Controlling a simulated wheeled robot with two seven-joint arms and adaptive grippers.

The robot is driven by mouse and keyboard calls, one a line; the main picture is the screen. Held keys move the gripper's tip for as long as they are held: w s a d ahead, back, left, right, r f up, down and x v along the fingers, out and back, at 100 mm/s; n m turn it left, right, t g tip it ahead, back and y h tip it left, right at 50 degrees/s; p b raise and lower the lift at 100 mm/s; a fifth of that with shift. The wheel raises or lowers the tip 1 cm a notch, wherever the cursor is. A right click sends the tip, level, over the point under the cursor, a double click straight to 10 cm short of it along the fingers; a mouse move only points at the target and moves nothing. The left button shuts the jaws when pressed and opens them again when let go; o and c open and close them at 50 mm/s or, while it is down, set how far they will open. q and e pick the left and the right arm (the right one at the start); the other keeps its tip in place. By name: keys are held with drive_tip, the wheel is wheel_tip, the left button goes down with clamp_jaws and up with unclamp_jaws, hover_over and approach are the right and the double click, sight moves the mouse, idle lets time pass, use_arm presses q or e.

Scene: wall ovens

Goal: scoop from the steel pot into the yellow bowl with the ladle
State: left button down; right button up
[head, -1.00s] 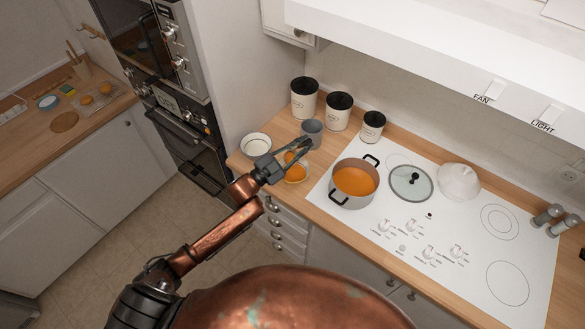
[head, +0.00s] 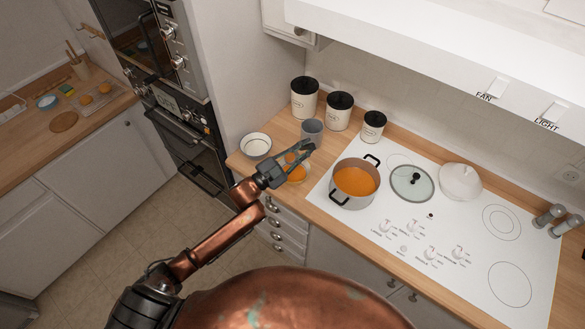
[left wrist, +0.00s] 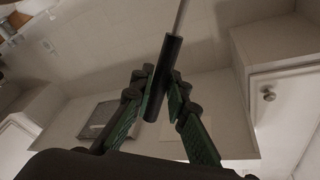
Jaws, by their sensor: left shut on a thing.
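The steel pot (head: 342,188) stands at the hob's left edge, with orange contents. The yellow bowl (head: 306,177) is on the wooden counter left of the pot, with orange inside; my left gripper partly hides it. My left gripper (head: 305,150) is above the bowl's far side, shut on the ladle. The ladle's black handle (left wrist: 166,75) is between the fingers in the left wrist view, with a thin metal shaft. A small orange patch beside the gripper in the head view may be the ladle's scoop; I cannot tell clearly. My right gripper is not in view.
A grey cup (head: 312,130) and a white bowl (head: 256,145) stand close behind and left of the gripper. Several black-lidded canisters (head: 339,107) line the wall. A glass lid (head: 412,183) lies right of the pot. The hob's right part is mostly free.

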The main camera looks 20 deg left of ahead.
use_arm(q)
drive_tip(key=shift+s+d+f+m+b, duration=0.4)
drive_tip(key=shift+s+d+m+b, duration=0.2)
drive_tip(key=shift+d+b, duration=0.1)
idle(0.5)
drive_tip(key=shift+s+d+f+m+h+b, duration=0.4)
drive_tip(key=shift+s+d+f+m+b, duration=0.5)
drive_tip(key=shift+b, duration=0.45)
idle(0.6)
drive_tip(key=shift+s+d+f+m+h+b, duration=0.4)
drive_tip(key=shift+s+d+f+m+b, duration=0.7)
drive_tip(key=shift+b, duration=0.45)
idle(0.5)
drive_tip(key=shift+f+m+b, duration=0.35)
drive_tip(key=shift+m+b, duration=0.1)
drive_tip(key=shift+m, duration=0.05)
